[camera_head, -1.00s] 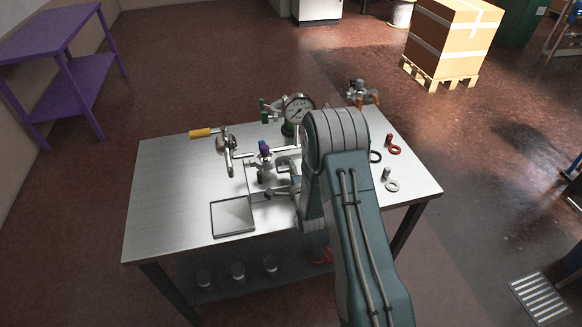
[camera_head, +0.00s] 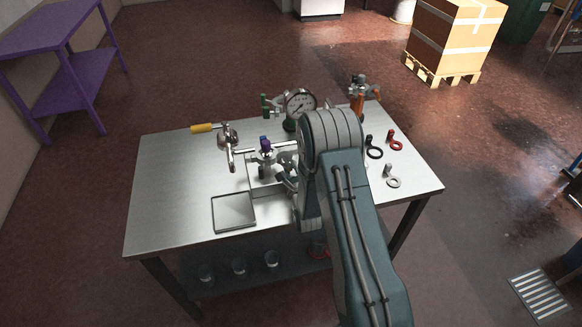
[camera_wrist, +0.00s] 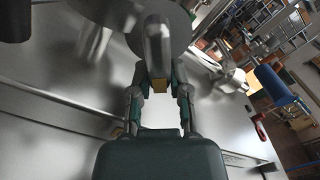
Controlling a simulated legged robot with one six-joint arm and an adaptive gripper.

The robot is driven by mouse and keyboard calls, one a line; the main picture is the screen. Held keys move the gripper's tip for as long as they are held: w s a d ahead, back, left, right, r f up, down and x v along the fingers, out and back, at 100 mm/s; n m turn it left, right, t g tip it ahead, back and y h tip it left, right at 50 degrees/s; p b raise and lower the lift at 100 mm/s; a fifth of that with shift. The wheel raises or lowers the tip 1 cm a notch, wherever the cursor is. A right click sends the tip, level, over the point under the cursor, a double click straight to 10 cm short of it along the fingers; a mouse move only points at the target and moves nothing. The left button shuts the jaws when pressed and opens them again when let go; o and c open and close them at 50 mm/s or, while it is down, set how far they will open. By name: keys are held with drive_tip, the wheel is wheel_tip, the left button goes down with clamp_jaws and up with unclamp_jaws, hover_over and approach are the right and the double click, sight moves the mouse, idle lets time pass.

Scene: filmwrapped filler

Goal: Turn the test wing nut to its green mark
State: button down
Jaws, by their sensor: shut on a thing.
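In the wrist view, my gripper (camera_wrist: 160,103) has its two fingers on either side of a grey, rounded metal wing (camera_wrist: 158,45) with a small brass-coloured part below it. It looks like the test wing nut, and the gripper is shut on it. In the head view, my gripper (camera_head: 287,182) is mostly hidden by my arm, close to the right of a purple-topped metal fitting (camera_head: 266,150) on the steel table (camera_head: 165,205). I cannot make out the green mark in either view.
A dial gauge (camera_head: 300,103) stands behind the fitting. Black (camera_head: 374,152), red (camera_head: 395,144) and grey (camera_head: 392,182) ringed pieces lie at the right. The table's left front is clear.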

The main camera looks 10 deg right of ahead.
drive_tip(key=shift+s+a+f+m, duration=0.1)
drive_tip(key=shift+f+m, duration=0.25)
drive_tip(key=shift+m, duration=0.15)
drive_tip(key=c, duration=0.6)
unclamp_jaws()
drive_tip(key=shift+r, duration=0.15)
drive_tip(key=s, duration=1.2)
drive_tip(key=shift+a, duration=0.1)
drive_tip(key=shift+w, duration=0.1)
